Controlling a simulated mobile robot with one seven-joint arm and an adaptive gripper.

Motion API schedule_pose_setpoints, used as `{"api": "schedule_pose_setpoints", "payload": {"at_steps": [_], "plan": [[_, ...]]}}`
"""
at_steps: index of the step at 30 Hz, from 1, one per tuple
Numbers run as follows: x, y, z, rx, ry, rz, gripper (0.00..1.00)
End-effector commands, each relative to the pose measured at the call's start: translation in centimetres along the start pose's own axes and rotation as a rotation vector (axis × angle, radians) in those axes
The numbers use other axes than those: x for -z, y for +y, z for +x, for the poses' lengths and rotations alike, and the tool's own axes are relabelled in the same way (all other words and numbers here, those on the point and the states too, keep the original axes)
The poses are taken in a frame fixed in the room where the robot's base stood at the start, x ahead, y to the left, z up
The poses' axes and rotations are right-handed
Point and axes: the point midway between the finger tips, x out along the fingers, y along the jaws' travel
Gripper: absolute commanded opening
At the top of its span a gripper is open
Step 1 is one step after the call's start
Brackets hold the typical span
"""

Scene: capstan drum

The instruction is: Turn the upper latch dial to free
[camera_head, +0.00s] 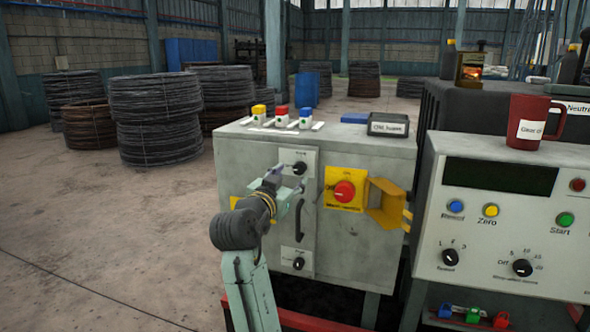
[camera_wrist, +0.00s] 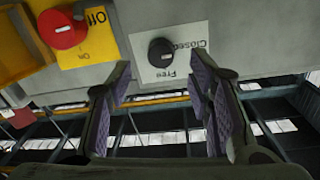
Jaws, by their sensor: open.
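The upper latch dial (camera_head: 300,168) is a small black knob on a white plate, near the top of the grey cabinet's front (camera_head: 350,250). In the upside-down wrist view the dial (camera_wrist: 161,52) has a "Closed" label beside it and a "Free" label at its other side. Its white mark lies roughly level, in line with "Closed". My gripper (camera_head: 288,187) is open and empty in front of the cabinet, close to the dial. In the wrist view the fingers (camera_wrist: 160,72) stand either side of the dial, apart from it.
A black handle (camera_head: 299,220) and a lower dial (camera_head: 298,263) sit below the upper dial. A red rotary switch (camera_head: 345,192) on a yellow plate is to the right, with a yellow bracket (camera_head: 385,204) beside it. Coloured buttons (camera_head: 281,117) stand on top.

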Motion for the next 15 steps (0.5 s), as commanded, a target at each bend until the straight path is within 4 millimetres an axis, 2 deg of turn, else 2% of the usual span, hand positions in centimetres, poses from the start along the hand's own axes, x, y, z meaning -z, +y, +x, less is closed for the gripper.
{"api": "schedule_pose_setpoints", "payload": {"at_steps": [1, 6, 15], "plan": [[0.3, 0.0, 1.0, -0.001, 0.000, -0.002, 0.47], [0.2, -0.1, 3.4, 0.000, 0.000, -0.002, 0.47], [0.0, -0.1, 4.6, 0.004, 0.001, 0.000, 0.47]]}}
